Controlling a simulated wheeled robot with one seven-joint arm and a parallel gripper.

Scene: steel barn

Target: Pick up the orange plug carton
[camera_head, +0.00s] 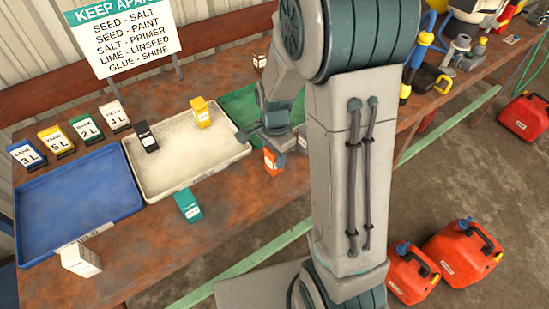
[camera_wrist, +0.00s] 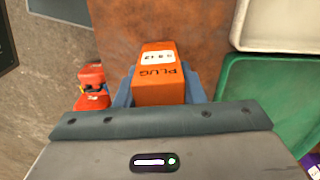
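The orange plug carton (camera_wrist: 158,75) is in the middle of the wrist view, its printed face showing the upside-down word PLUG. The blue fingers of my gripper (camera_wrist: 160,85) lie along its left and right sides, with no gap visible, and appear shut on it. In the head view, the orange carton (camera_head: 271,162) shows below my gripper (camera_head: 274,143), at the table's front part beside the green tray. My arm hides part of that area. Whether the carton's base touches the table is hard to tell.
The green tray (camera_wrist: 240,112) lies right of the carton in the wrist view. On the table (camera_head: 135,248) stand a teal carton (camera_head: 187,206), a white tray (camera_head: 205,159) with two cartons and a blue tray (camera_head: 75,205). Red fuel cans (camera_head: 462,252) stand on the floor.

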